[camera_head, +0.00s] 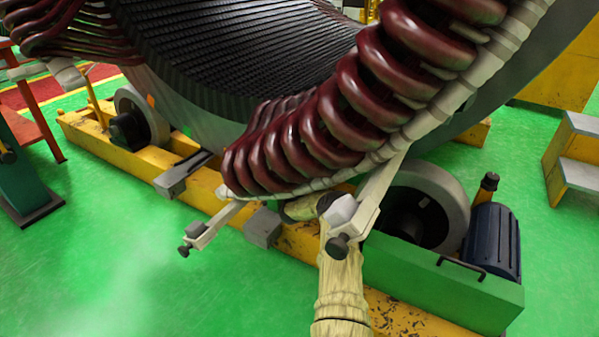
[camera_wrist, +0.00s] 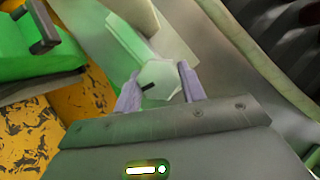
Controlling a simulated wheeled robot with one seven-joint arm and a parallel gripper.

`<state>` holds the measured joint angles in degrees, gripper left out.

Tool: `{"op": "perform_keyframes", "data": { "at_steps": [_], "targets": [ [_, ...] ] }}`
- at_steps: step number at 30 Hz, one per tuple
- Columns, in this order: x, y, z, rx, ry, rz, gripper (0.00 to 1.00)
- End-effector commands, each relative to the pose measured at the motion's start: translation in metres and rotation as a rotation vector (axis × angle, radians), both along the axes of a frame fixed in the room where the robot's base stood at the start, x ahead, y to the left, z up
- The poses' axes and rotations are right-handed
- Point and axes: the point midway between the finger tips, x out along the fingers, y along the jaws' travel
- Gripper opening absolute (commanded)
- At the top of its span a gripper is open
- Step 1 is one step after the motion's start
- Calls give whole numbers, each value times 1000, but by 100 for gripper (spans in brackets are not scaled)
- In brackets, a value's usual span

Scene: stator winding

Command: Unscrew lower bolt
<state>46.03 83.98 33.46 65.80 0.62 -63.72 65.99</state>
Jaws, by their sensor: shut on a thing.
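In the wrist view, my gripper (camera_wrist: 160,88) has its two pale lavender fingers on either side of a pale, many-sided bolt head (camera_wrist: 160,80) and is shut on it. A short dark mark shows on the bolt head. A pale bar, the bracket (camera_wrist: 128,38), runs up behind it. In the head view, my covered arm rises from the bottom to just under the coils, and my fingertips are hidden there. A right bracket (camera_head: 372,205) with a dark knob (camera_head: 338,243) stands close to my wrist. A left bracket (camera_head: 214,226) has another dark knob (camera_head: 184,250).
The stator's dark red coils (camera_head: 345,100) curve just above my arm. A yellow base frame (camera_head: 120,165) runs below, with rollers and a green motor housing (camera_head: 440,285) to the right. Green floor (camera_head: 120,270) is open at the lower left.

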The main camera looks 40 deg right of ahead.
Motion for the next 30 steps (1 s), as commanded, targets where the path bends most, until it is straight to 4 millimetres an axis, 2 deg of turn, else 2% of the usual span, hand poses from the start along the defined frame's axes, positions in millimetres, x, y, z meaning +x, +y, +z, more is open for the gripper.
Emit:
{"op": "perform_keyframes", "data": {
  "at_steps": [7, 8, 11, 23, 30],
  "targets": [
    [0, 1, -1, 1, 1, 0, 18],
    [0, 1, -1, 1, 1, 0, 42],
    [0, 1, -1, 2, 1, 0, 62],
    [0, 0, -2, 10, -21, 0, 62],
    [0, -1, -8, 67, -159, -2, 62]
  ]
}}
